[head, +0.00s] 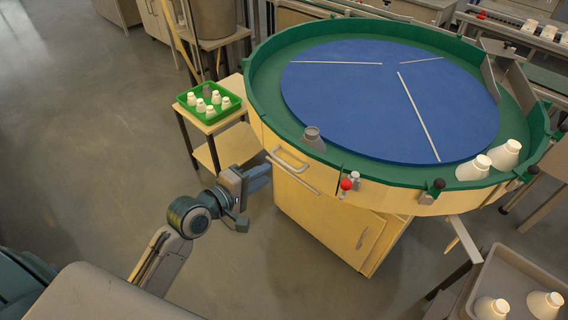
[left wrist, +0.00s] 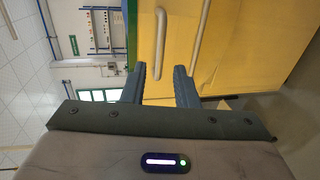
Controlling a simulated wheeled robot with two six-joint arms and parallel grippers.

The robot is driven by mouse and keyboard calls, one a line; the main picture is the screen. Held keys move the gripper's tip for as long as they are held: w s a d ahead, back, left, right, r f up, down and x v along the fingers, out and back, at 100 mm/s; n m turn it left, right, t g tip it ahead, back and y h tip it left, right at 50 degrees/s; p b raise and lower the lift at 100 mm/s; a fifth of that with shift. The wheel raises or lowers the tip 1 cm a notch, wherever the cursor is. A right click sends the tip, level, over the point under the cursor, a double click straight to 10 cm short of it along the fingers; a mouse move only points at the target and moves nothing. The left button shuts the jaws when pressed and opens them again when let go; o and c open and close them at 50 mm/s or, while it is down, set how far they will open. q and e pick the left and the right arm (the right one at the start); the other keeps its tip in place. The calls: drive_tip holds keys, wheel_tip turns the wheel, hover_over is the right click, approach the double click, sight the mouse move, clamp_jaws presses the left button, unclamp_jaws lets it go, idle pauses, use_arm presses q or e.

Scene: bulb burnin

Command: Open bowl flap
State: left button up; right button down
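The large round bowl has a green rim wall (head: 262,100) and a blue disc (head: 385,120) inside with thin white strips. A red-knobbed lever (head: 346,185) and a black-knobbed lever (head: 438,185) sit on its front rim. I cannot tell for certain which part is the flap. A pale bar handle (head: 290,158) is on the front left of the bowl's wooden side. My left gripper (head: 250,201) is open and empty, below and left of that handle, apart from it. In the left wrist view its two fingers (left wrist: 160,88) are spread before the yellow wooden front (left wrist: 228,50). My right gripper is not in view.
A green tray (head: 187,98) with several white bulbs stands on a small wooden table at left. White bulbs (head: 503,155) lie at the bowl's right edge. A grey tray (head: 520,275) with bulbs is at lower right. Open floor lies left.

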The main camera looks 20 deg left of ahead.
sight(284, 161)
use_arm(q)
drive_tip(key=x, duration=0.8)
drive_tip(key=shift+w+d+f, duration=0.1)
drive_tip(key=shift+w+d, duration=0.05)
drive_tip(key=shift+w, duration=0.2)
clamp_jaws()
